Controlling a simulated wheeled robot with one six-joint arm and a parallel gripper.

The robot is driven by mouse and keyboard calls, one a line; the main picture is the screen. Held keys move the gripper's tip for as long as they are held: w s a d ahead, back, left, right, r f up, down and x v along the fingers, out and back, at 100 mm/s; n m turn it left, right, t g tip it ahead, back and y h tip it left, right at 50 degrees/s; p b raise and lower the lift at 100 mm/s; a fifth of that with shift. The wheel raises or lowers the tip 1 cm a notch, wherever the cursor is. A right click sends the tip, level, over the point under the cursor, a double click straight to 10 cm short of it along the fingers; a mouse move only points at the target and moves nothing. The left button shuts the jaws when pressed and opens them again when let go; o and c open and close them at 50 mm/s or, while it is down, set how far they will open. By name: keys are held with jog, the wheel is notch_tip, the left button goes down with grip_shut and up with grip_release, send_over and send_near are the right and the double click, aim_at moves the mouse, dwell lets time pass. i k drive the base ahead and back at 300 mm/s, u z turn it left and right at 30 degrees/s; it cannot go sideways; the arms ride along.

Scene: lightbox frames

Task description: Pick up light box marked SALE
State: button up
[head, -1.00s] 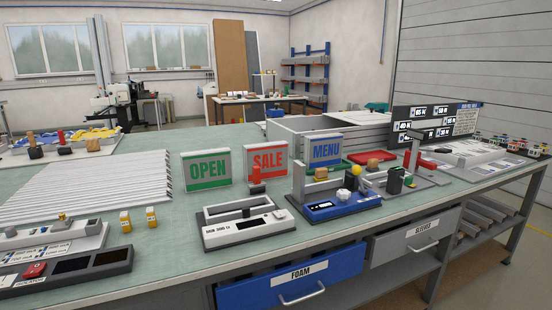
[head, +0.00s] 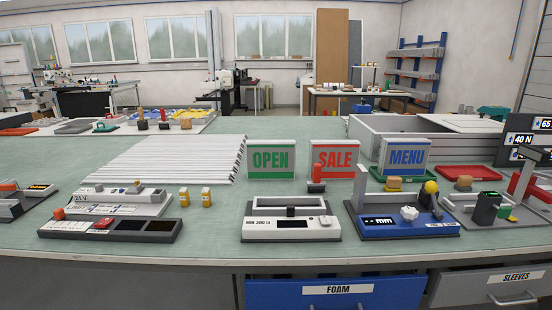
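A red-handled tool in front covers part of the lower left of the SALE box. My gripper is not in view.
In front of the boxes stand a white device (head: 291,225) and a blue device (head: 408,219) near the bench's front edge. White slats (head: 178,159) lie left of the OPEN box. A grey open-topped case (head: 370,135) stands behind. Bare bench shows around the yellow bottles.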

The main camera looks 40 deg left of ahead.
aim_at(339, 160)
jog(key=u, duration=0.85)
jog(key=i, duration=0.75)
jog(key=u, duration=0.65)
